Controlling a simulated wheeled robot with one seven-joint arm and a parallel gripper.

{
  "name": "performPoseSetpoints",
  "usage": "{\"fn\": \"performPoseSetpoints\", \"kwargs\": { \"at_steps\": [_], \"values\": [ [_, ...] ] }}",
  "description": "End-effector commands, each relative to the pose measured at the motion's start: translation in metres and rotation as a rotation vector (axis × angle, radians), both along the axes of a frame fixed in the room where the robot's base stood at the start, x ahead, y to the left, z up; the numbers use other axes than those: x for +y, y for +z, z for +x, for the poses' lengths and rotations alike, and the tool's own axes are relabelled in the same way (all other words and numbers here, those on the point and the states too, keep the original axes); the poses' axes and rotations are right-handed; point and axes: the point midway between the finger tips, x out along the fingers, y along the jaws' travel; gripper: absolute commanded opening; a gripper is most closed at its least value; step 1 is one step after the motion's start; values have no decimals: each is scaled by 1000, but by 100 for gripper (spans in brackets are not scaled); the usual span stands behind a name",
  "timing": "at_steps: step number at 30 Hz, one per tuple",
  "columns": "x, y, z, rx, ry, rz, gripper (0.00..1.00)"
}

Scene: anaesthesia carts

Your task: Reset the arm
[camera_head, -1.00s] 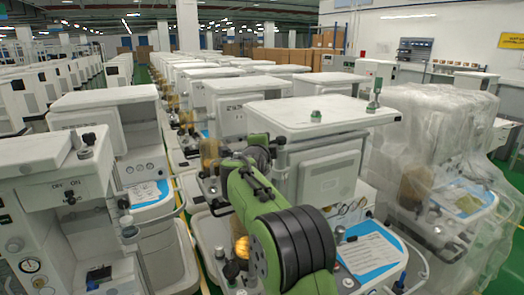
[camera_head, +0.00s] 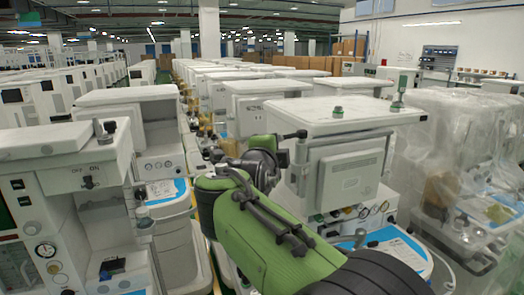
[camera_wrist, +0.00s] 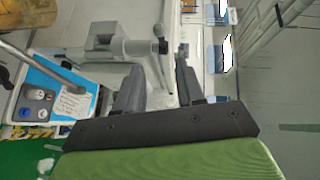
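My green arm (camera_head: 260,225) rises from the bottom of the head view and reaches forward between the carts. Its far end is dark and lies close in the picture to the middle cart (camera_head: 350,170). My gripper shows clearly in the wrist view (camera_wrist: 162,65). Its two grey fingers stand apart with a gap between them, and I see nothing held there. A grey cart arm with a knob and a pale post lie beyond the fingers. The fingertips are too hidden in the head view to tell apart.
A cart with dials (camera_head: 60,190) stands close on the left. A cart wrapped in clear plastic (camera_head: 450,170) stands on the right. Rows of white carts fill the back. A blue-topped cart panel (camera_wrist: 50,88) is left of the fingers in the wrist view. Room between carts is narrow.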

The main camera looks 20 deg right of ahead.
Motion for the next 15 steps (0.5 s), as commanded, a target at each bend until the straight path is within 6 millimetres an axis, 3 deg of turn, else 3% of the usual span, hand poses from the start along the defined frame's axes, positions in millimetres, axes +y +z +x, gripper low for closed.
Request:
{"fn": "performPoseSetpoints", "kwargs": {
  "at_steps": [5,8,11,15],
  "values": [
    [0,-1,-4,27,13,-13,38],
    [6,-15,-33,209,109,-104,38],
    [22,-54,-93,537,334,-288,38],
    [53,-126,-191,920,744,-574,38]
  ]
}}
